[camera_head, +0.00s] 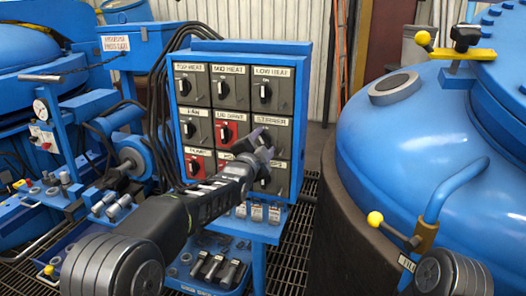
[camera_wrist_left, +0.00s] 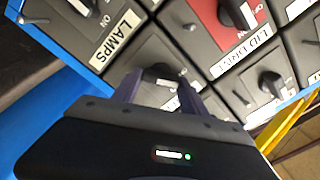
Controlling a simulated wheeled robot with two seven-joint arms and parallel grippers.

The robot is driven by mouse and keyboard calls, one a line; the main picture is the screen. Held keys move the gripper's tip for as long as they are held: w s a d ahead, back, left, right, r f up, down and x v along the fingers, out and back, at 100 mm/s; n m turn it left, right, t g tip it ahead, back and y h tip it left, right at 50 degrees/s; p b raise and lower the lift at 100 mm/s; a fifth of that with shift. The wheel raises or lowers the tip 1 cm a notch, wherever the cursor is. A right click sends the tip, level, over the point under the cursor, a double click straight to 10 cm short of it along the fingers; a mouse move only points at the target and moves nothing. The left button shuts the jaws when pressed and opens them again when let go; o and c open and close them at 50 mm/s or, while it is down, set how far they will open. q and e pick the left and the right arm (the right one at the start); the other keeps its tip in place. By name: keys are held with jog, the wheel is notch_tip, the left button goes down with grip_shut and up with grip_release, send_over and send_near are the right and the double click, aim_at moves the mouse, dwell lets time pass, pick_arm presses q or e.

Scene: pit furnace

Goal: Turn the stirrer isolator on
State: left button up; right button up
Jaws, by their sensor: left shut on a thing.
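The stirrer isolator is a dark square switch unit with a black rotary knob, under the STIRRER label (camera_head: 271,121) in the right column, middle row of the blue panel (camera_head: 303,60). My left gripper (camera_head: 264,146) reaches in from the left and covers most of this switch. In the left wrist view its two purple-grey fingers (camera_wrist_left: 160,90) stand on either side of the black stirrer knob (camera_wrist_left: 160,74), shut on it. The knob's exact angle is partly hidden by the fingers, and I cannot tell its position. My right gripper is not in view.
The red LID DRIVE switch (camera_wrist_left: 222,22) is the neighbour to the left on the panel. The LAMPS switch (camera_wrist_left: 62,12) lies below the stirrer switch. A large blue furnace vessel (camera_head: 440,130) stands at right. A tray of metal parts (camera_head: 210,268) sits under the panel.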

pick_arm(q)
jog(key=shift+f+m+b, duration=0.2)
jog(key=shift+m+b, duration=2.65)
jog(key=shift+m, duration=0.45)
jog(key=o, duration=1.4)
